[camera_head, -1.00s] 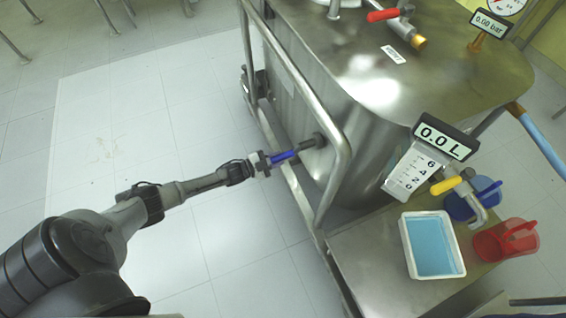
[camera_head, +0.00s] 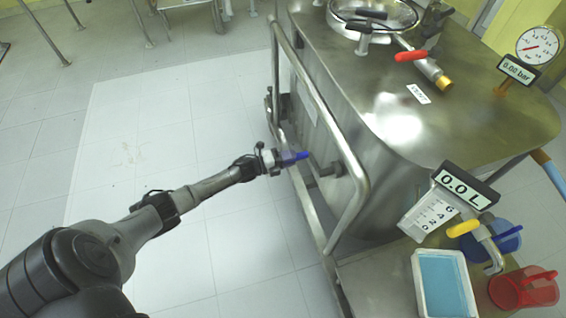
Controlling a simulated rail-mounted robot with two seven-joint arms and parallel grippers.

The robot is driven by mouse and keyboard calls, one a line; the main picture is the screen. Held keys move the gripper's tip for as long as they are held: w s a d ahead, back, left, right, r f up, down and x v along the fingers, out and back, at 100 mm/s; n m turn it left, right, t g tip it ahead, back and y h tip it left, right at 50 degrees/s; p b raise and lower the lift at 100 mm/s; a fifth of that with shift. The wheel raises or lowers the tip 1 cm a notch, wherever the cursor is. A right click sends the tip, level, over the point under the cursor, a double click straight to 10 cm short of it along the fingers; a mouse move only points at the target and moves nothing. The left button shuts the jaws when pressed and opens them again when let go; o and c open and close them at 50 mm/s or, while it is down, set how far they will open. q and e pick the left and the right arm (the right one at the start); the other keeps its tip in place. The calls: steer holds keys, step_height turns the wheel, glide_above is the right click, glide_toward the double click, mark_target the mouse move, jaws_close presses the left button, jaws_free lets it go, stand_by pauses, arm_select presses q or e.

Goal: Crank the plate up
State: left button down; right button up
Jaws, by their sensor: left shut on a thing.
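The blue crank handle (camera_head: 302,155) shows beside the lower side rail of the steel vessel. My left gripper (camera_head: 285,158) is shut on this handle, and its fingers cover part of it. A dark crank shaft end (camera_head: 327,169) sticks out of the vessel's side, just right of and below the handle. The link between handle and shaft is hard to make out. A flat metal plate (camera_head: 375,285) lies low in front of the vessel. My right gripper is not in view.
A white tray of blue liquid (camera_head: 417,290), a blue jug (camera_head: 508,238) and a red jug (camera_head: 523,290) stand at the lower right. A yellow-handled tap (camera_head: 463,228) sits above them. A tubular rail (camera_head: 335,140) runs along the vessel. The floor at left is clear.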

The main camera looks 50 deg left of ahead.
arm_select(q)
step_height(320, 180, up, 2)
steer(key=shift+w+r+m+p, duration=0.1)
steer(key=shift+r+m+p, duration=0.15)
steer(key=shift+m, duration=0.75)
step_height(320, 180, up, 2)
steer(key=m+p, duration=0.1)
steer(key=m, duration=0.1)
steer(key=shift+d+r+m, duration=0.1)
steer(key=shift+d+m, duration=0.05)
steer(key=shift+m, duration=0.25)
steer(key=s+d+r+m, duration=0.4)
steer(key=d+r+m, duration=0.3)
steer(key=m, duration=0.7)
steer(key=shift+d+m, duration=0.3)
steer(key=shift+d, duration=0.35)
steer(key=shift+s, duration=0.1)
steer(key=c, duration=0.9)
jaws_free()
steer(key=shift+d, duration=0.1)
steer(key=shift+o, duration=0.2)
